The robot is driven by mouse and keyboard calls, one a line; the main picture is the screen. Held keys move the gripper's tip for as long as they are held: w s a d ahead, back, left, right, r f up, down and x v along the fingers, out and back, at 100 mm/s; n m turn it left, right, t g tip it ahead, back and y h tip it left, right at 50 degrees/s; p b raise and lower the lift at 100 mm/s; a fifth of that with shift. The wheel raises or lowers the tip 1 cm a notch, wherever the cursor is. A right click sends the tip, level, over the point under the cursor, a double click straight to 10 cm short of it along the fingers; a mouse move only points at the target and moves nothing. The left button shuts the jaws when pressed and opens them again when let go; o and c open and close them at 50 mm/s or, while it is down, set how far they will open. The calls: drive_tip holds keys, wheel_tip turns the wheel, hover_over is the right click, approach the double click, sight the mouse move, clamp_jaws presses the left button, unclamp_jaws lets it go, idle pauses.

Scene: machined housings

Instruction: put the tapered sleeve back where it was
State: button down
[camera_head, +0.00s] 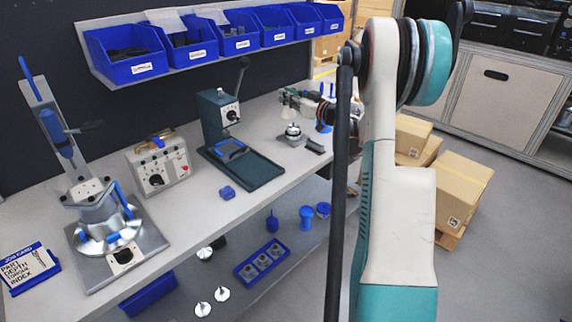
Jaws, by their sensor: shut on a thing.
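My gripper (292,112) is small and far off in the head view, beyond my raised arm, over the far right part of the bench. It is shut on a small metal part (293,130), which looks like the tapered sleeve, though the fingers partly cover it. At the left, a conical metal housing (100,210) with blue clamps stands on a fixture plate (147,240).
Blue bins (125,50) line the shelf above. A lower shelf holds a blue tray (245,270) and loose parts. Cardboard boxes (460,195) stand right of my arm.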

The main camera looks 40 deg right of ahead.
wheel_tip(320, 180, down, 19)
drive_tip(key=b, duration=0.6)
drive_tip(key=shift+w+d, duration=0.1)
drive_tip(key=shift+d, duration=0.05)
drive_tip(key=shift+f, duration=0.15)
drive_tip(key=c, duration=1.6)
unclamp_jaws()
drive_tip(key=s+p, duration=0.3)
drive_tip(key=s, duration=0.9)
drive_tip(key=shift+d, duration=0.45)
